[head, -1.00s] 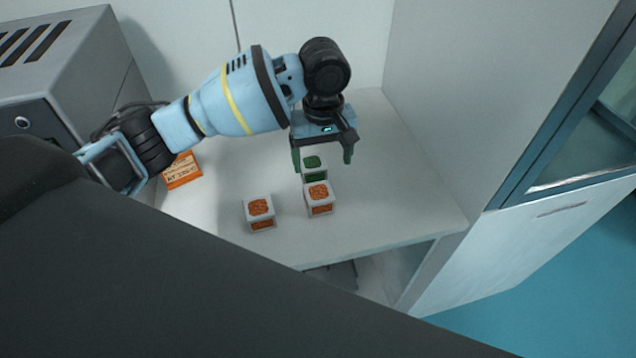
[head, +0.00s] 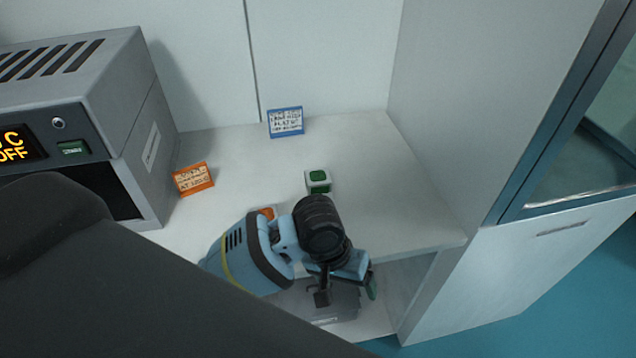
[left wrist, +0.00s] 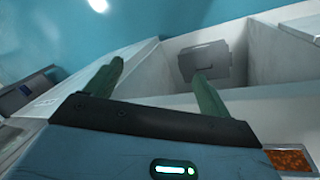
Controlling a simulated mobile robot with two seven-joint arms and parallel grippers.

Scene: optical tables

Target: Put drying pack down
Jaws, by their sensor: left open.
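A small white drying pack with a green top (head: 318,181) sits upright on the white shelf top (head: 385,165), clear of my gripper. An orange-topped pack (head: 267,213) is mostly hidden behind my left arm in the head view. An orange-topped pack also shows at the lower right edge of the left wrist view (left wrist: 290,160). My left gripper (head: 347,292) is at the shelf's front edge, nearer than the green pack. Its fingers are apart with nothing between them, as the left wrist view (left wrist: 158,70) shows. My right gripper is not in view.
A grey oven-like device (head: 150,150) stands at the left. A grey object (left wrist: 205,62) lies in the compartment below the shelf top. A tall white wall (head: 470,90) closes the right side.

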